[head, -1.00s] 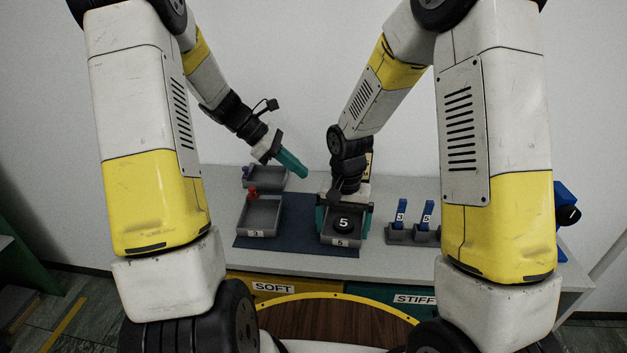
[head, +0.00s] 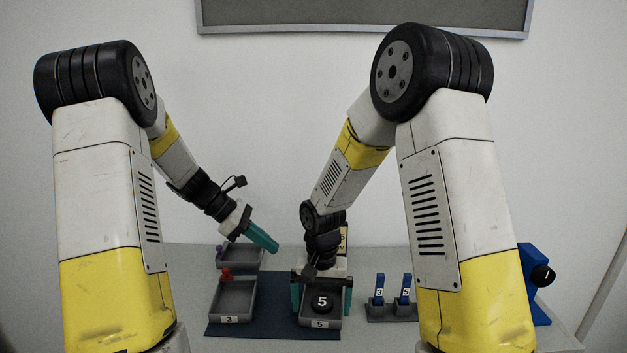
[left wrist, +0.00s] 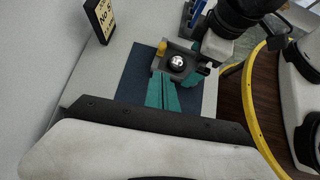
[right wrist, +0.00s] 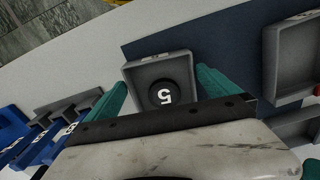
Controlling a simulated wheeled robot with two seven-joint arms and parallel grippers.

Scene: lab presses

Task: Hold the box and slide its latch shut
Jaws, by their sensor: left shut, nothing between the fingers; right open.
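A grey open box (head: 320,323) marked 5 sits on the dark blue mat, with a black round puck (head: 322,302) marked 5 inside. My right gripper (right wrist: 162,90) is open, its teal fingers at either side of this box; whether they touch it is unclear. My left gripper (head: 277,250) is shut and empty, above and to the left of the box, behind it. In the left wrist view its fingers (left wrist: 162,80) point toward the box (left wrist: 178,70), and a yellow knob (left wrist: 162,48) shows at the box's edge. The knob is hidden in the head view.
A grey box (head: 233,298) marked 3 with a red knob stands left; another grey box (head: 240,257) with a purple knob is behind it. Blue pieces (head: 406,285) in grey holders and a blue device (head: 535,285) are right. A sign (left wrist: 100,18) stands behind.

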